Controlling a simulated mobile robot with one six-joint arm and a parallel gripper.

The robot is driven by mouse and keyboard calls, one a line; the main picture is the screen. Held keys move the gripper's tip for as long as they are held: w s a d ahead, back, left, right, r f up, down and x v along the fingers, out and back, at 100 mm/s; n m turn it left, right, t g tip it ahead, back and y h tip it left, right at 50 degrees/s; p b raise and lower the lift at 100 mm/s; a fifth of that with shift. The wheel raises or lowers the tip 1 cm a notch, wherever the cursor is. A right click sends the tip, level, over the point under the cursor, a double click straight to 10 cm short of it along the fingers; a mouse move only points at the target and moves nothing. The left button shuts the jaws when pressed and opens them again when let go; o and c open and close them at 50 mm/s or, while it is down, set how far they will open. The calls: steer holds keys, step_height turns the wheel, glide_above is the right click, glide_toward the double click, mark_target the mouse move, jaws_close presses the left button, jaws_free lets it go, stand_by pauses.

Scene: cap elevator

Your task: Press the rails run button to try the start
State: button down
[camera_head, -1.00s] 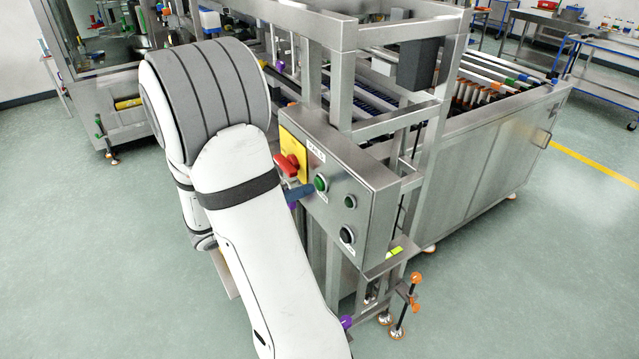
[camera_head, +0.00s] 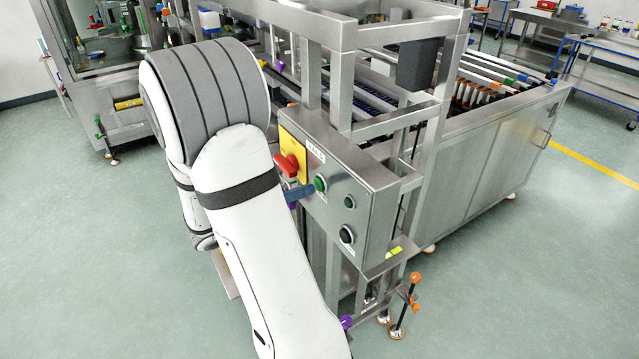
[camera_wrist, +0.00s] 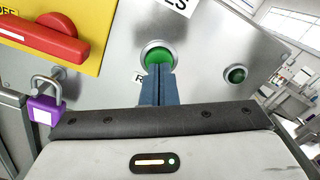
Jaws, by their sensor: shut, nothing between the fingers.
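The rails control box (camera_head: 345,205) is a grey metal panel on the machine's frame. Its green button (camera_head: 320,184) sits in a silver ring, and it also shows in the wrist view (camera_wrist: 158,56). My gripper (camera_wrist: 158,72) is shut and empty, its blue fingertips at the lower part of the green button. I cannot tell whether they touch it or whether it is pushed in. In the head view the blue fingers (camera_head: 303,192) show just left of the button, and most of the gripper is hidden behind my arm.
A red rotary switch (camera_wrist: 45,35) on a yellow plate is left of the button, with a purple padlock (camera_wrist: 46,110) below. A black knob (camera_head: 347,235) is lower on the box.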

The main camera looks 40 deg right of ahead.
steer(key=shift+p+x, duration=0.4)
steer(key=shift+x, duration=0.4)
stand_by(0.6)
steer(key=shift+w, duration=0.1)
steer(key=shift+p+v, duration=0.35)
steer(key=shift+v, duration=2.4)
